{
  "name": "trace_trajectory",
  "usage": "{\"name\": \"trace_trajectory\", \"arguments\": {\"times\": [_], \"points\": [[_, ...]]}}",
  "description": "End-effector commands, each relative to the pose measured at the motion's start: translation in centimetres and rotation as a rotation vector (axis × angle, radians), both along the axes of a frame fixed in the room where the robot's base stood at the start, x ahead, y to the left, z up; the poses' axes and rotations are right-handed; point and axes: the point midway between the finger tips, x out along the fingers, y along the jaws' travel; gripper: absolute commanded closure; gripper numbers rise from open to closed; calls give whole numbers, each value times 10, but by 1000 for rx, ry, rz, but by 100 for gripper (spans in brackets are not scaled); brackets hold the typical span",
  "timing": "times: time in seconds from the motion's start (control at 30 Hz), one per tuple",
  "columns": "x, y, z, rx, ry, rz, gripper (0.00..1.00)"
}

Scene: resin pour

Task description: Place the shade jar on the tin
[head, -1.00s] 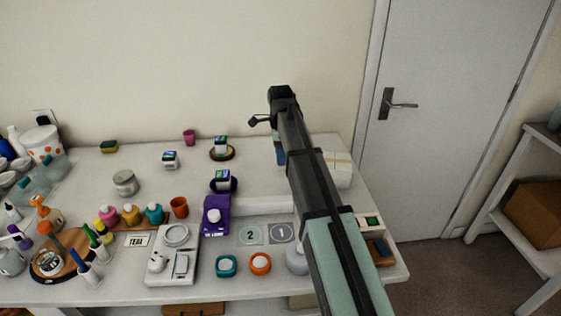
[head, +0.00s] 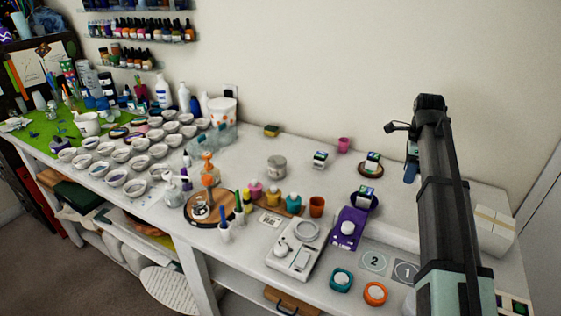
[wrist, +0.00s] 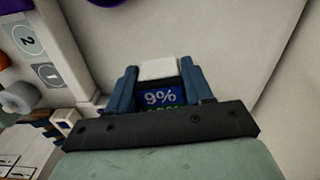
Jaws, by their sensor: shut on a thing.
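My gripper (wrist: 165,85) is shut on a small shade jar (wrist: 158,69) with a white top and a blue label reading 9%. Blue fingers press its sides in the wrist view. In the head view my gripper (head: 411,170) is at the right, above the back of the bench; the held jar is hidden there. A round grey tin (head: 277,167) stands on the bench well to the left of my gripper, with nothing on it. Similar jars stand bare (head: 320,159), on a wooden disc (head: 370,164) and on a dark disc (head: 364,195).
A pink cup (head: 344,145) and a sponge (head: 271,131) are at the back. A white box (head: 492,231) is at the right.

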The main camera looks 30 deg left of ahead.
Motion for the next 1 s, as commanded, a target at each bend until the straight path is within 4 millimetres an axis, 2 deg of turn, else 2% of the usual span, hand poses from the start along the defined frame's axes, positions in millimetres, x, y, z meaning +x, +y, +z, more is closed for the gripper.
{"name": "trace_trajectory", "arguments": {"times": [0.03,0.47,0.8,1.0], "points": [[-4,21,1,0,-1,28,82],[-35,173,12,1,-5,228,82],[-63,301,28,4,-9,383,82],[-77,369,40,5,-10,427,82]]}}
